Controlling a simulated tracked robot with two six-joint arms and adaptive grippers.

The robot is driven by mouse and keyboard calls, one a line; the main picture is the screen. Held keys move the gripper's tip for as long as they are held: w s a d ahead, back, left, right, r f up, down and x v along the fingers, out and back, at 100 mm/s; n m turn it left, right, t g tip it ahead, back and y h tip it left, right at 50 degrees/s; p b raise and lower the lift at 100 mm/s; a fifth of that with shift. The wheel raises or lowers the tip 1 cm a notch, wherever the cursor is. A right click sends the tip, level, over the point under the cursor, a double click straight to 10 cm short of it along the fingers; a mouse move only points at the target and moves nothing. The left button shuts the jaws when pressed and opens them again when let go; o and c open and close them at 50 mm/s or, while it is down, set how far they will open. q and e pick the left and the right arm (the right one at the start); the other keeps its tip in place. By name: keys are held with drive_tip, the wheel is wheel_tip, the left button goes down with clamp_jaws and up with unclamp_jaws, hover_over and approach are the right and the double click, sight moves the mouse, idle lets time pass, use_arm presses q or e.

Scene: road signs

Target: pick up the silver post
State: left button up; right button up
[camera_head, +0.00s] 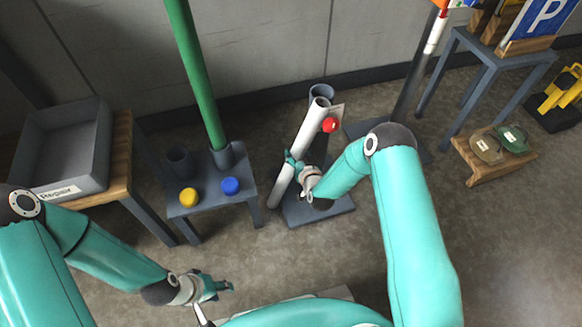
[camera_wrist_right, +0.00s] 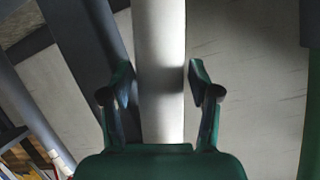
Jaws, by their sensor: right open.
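The silver post (camera_head: 312,122) is a pale, slanted tube in the head view, its open top near a dark grey cylinder (camera_head: 322,91) and its lower end left of a dark base plate (camera_head: 330,212). I cannot tell what supports it. My right gripper (camera_head: 292,168) is at its middle. In the right wrist view the post (camera_wrist_right: 160,60) runs between the two open fingers of that gripper (camera_wrist_right: 160,92), with a small gap visible beside it. My left gripper (camera_head: 220,285) is low in the head view, over the floor, with nothing seen in it.
A green post (camera_head: 200,75) stands in a small grey table (camera_head: 212,190) with yellow (camera_head: 188,197) and blue (camera_head: 230,186) buttons. A grey tray (camera_head: 65,150) labelled Repair is left. A red button (camera_head: 330,125) is right of the post. Another dark post (camera_head: 415,75) stands further right.

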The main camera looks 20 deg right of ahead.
drive_tip(key=shift+w+f, duration=0.2)
drive_tip(key=shift+w, duration=0.3)
clamp_jaws()
drive_tip(key=shift+r, duration=0.15)
drive_tip(key=shift+w, duration=0.1)
